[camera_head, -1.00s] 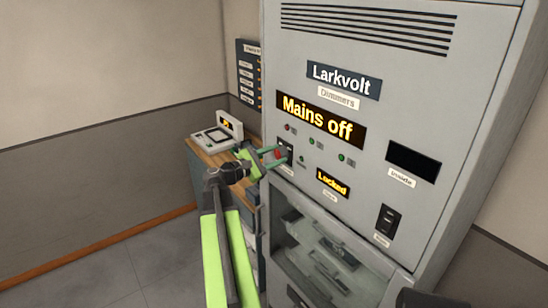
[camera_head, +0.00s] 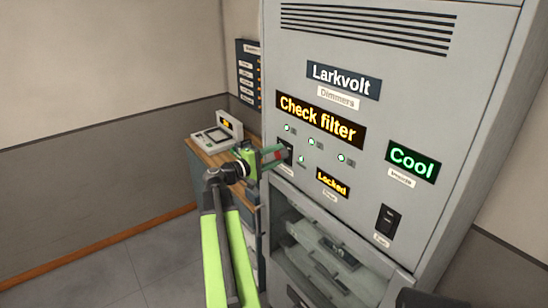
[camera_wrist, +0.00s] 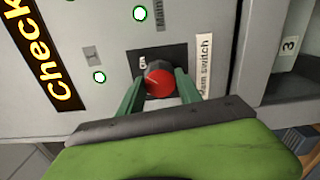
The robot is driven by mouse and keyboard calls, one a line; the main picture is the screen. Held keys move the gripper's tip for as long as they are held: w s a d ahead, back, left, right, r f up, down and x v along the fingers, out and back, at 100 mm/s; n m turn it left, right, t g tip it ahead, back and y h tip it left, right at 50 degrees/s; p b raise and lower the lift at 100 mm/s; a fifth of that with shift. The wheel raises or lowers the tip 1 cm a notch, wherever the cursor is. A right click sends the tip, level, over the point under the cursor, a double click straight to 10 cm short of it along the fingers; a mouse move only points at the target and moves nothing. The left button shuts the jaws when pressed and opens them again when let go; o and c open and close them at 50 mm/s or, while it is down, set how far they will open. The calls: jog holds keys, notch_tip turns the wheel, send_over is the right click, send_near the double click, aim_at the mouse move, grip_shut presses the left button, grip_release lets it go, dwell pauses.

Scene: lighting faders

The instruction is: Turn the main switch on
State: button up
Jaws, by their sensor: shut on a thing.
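The main switch (camera_wrist: 159,80) is a red knob on a black plate, with a "Main switch" label beside it and an "ON" mark near it in the wrist view. My gripper (camera_wrist: 160,88) has its green fingers on either side of the red knob, shut on it. In the head view my gripper (camera_head: 275,153) reaches the left edge of the cabinet front and partly hides the switch. The main display (camera_head: 320,120) reads "Check filter", and the right display (camera_head: 412,161) reads "Cool" in green.
The grey Larkvolt dimmer cabinet (camera_head: 370,40) fills the right. A small display reads "Locked" (camera_head: 332,183). A black rocker switch (camera_head: 387,221) sits lower right. A glass-fronted bay (camera_head: 325,245) is below. A desk with a console (camera_head: 217,135) stands left. Floor at left is clear.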

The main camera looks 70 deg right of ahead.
jog(key=shift+d+r+m, duration=0.1)
jog(key=shift+r+m, duration=0.05)
jog(key=shift+m, duration=0.35)
jog(key=o, duration=1.4)
jog(key=shift+d, duration=0.1)
jog(key=shift+c, duration=0.2)
jog(key=shift+a, duration=0.2)
jog(key=v, duration=1.7)
jog(key=shift+f, duration=0.2)
